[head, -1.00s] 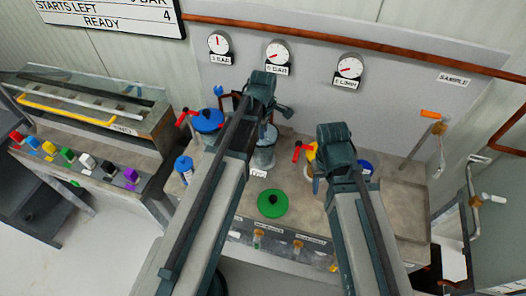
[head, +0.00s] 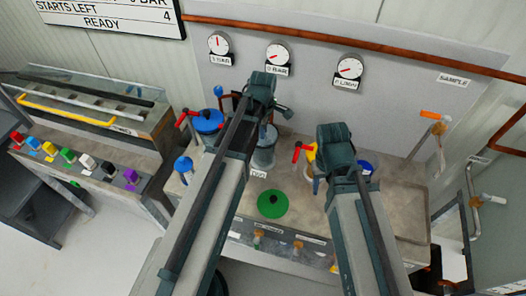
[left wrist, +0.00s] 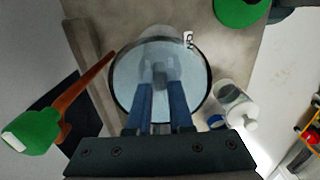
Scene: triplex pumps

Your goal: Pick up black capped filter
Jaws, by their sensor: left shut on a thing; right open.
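My left gripper (left wrist: 160,112) points down into a round clear vessel (left wrist: 120,85) in the left wrist view. It is shut on a dark-topped piece, apparently the black capped filter (left wrist: 161,128), with a pale grey cylindrical shape showing beyond the fingers. The vessel also shows in the head view (head: 264,156), below my left wrist. My left fingertips are hidden in the head view. My right gripper (head: 318,184) is open over the bench's right half, mostly hidden by its own arm.
A green lid (head: 272,204) with a dark knob lies on the bench (head: 400,205). A blue lid (head: 208,121) and red handles are behind left. A bottle (left wrist: 232,103) stands close beside the vessel.

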